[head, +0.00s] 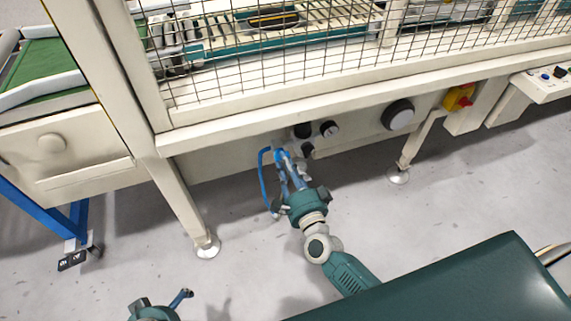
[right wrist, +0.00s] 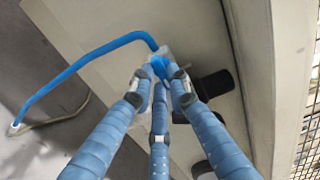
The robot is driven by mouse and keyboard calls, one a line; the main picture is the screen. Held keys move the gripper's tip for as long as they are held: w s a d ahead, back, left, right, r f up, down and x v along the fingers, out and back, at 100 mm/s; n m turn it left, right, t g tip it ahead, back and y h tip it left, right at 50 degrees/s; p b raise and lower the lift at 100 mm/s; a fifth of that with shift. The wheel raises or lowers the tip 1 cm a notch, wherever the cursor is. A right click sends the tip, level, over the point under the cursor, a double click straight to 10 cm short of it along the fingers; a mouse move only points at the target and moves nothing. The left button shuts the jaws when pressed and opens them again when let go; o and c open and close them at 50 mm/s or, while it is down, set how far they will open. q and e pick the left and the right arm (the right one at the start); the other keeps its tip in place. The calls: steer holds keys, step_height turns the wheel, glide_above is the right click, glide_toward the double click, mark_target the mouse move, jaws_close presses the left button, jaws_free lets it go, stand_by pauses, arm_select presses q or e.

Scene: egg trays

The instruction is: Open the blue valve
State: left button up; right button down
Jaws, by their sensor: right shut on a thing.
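The blue valve (head: 280,154) sits under the front edge of the caged machine, at the end of a blue hose. In the right wrist view the blue valve (right wrist: 159,66) shows between the fingertips, which hide much of it. My right gripper (head: 285,160) is shut on it; its three blue fingers (right wrist: 160,78) close around it. I cannot tell how far the valve is turned. My left gripper (head: 182,298) shows only in part at the bottom left of the head view, low over the floor and away from the valve.
A blue hose (head: 263,178) loops down beside my right gripper. A pressure gauge (head: 329,129) and a large black round part (head: 398,114) are to the right. A yellow and red switch (head: 458,98) is farther right. Machine legs (head: 185,205) flank the spot; grey floor is open.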

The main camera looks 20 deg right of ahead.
arm_select(q)
steer(key=shift+r, duration=0.25)
arm_select(e)
steer(key=shift+m, duration=0.3)
steer(key=c, duration=1.7)
jaws_free()
steer(key=shift+o, duration=0.2)
steer(key=s, duration=1.2)
steer(key=shift+d, duration=0.2)
